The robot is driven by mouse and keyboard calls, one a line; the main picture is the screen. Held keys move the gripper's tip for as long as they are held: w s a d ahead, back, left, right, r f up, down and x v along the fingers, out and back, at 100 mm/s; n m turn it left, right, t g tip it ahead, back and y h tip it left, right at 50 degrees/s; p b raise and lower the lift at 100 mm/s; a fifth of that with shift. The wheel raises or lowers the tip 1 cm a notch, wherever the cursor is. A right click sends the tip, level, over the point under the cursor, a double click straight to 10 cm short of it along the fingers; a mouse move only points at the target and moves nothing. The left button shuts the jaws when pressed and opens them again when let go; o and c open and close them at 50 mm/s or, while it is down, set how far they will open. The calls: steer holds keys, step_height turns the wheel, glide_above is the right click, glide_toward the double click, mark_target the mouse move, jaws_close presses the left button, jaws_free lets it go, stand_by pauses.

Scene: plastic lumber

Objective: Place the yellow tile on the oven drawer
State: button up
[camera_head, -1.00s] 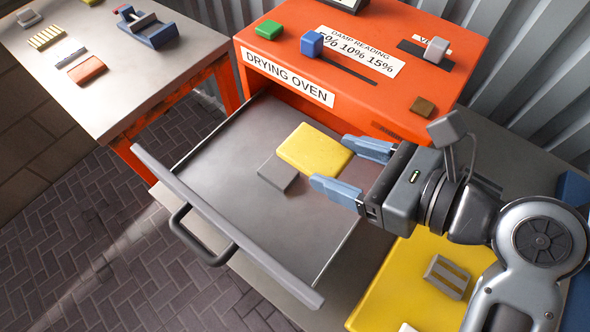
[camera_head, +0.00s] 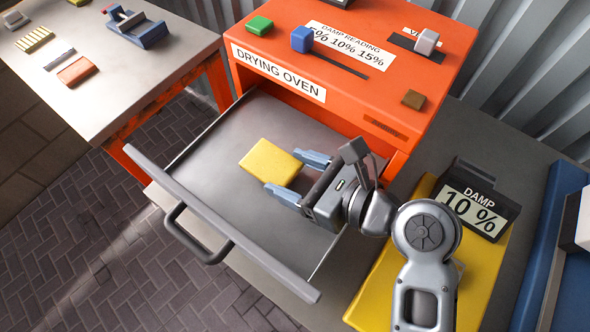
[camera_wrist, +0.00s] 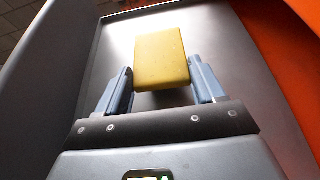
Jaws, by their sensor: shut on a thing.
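The yellow tile (camera_head: 270,162) is a flat block with rounded edges over the floor of the pulled-out grey oven drawer (camera_head: 200,178). My gripper (camera_head: 283,170) reaches in from the right, its blue fingers shut on the tile's near end. In the wrist view the tile (camera_wrist: 161,58) sits between the two finger tips, with the drawer floor (camera_wrist: 108,55) behind it. The tile looks at or very near the drawer floor; I cannot tell whether it touches. The fingers hide part of its near edges.
The orange drying oven (camera_head: 400,62) stands behind the drawer. The drawer front with its dark handle (camera_head: 196,240) lies toward the left and front. A damp sign reading 10 % (camera_head: 478,213) stands on a yellow surface at right. Much of the drawer floor is bare.

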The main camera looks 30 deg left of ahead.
steer(key=shift+f, duration=0.1)
steer(key=o, duration=1.1)
steer(key=shift+c, duration=0.2)
steer(key=v, duration=1.2)
steer(key=shift+d, duration=0.1)
